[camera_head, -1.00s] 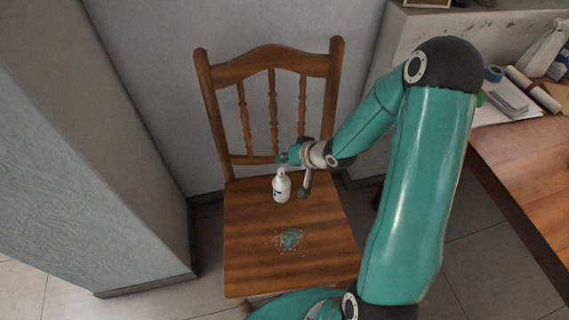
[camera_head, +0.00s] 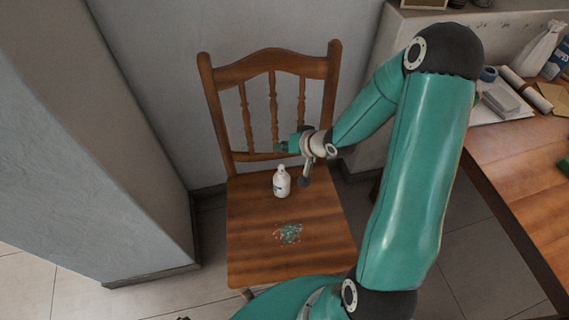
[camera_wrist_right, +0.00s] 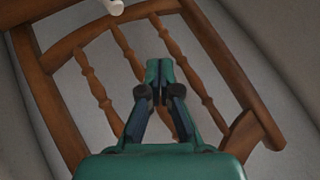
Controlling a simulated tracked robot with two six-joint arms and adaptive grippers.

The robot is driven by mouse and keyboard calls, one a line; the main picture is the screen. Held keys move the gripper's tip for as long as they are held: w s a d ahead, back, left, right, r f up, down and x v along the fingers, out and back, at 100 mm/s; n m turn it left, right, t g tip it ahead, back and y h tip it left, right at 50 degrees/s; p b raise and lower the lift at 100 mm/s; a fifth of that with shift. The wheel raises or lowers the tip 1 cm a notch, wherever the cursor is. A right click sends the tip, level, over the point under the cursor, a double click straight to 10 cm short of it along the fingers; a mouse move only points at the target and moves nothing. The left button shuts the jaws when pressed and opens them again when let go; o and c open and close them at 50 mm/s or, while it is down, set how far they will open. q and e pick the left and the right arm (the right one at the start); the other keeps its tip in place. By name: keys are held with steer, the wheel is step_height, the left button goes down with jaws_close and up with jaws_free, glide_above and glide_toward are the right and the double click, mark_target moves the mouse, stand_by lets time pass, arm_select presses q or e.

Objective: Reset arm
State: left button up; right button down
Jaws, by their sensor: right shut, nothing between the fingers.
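My right arm comes in from the right in the head view, and its gripper (camera_head: 284,147) is in front of the chair's back, above the seat. In the right wrist view the right gripper's fingers (camera_wrist_right: 159,72) are together with nothing between them. A wooden chair (camera_head: 262,205) stands by the wall; its back spindles (camera_wrist_right: 184,66) show behind the fingers in the wrist view. A white bottle (camera_head: 281,183) stands upright on the seat, below the gripper and apart from it. Its white end also shows at the top of the wrist view (camera_wrist_right: 114,6). My left gripper is not in view.
A greenish patch of crumbs (camera_head: 289,233) lies on the seat's front part. A wooden table (camera_head: 525,165) with papers, a white roll (camera_head: 525,88) and a blue tape roll (camera_head: 489,74) stands at the right. A grey pillar (camera_head: 120,150) stands at the left.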

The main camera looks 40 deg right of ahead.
steer(key=s+a+f+n+g+y+p, duration=0.15)
steer(key=a+p, duration=0.25)
steer(key=a, duration=0.6)
steer(key=s+a+n+g+y+p, duration=0.1)
steer(key=a+g+y+p, duration=0.2)
steer(key=a, duration=0.7)
steer(key=s+a+f+n+g+h+p, duration=0.1)
steer(key=s+a+f+g, duration=0.1)
steer(key=s, duration=0.4)
steer(key=s+a+f+n+g+p, duration=0.1)
steer(key=s+a+f+n+g, duration=0.1)
steer(key=s, duration=0.4)
steer(key=shift+a+f+h, duration=0.35)
steer(key=shift+a+f, duration=0.15)
steer(key=shift+a, duration=0.15)
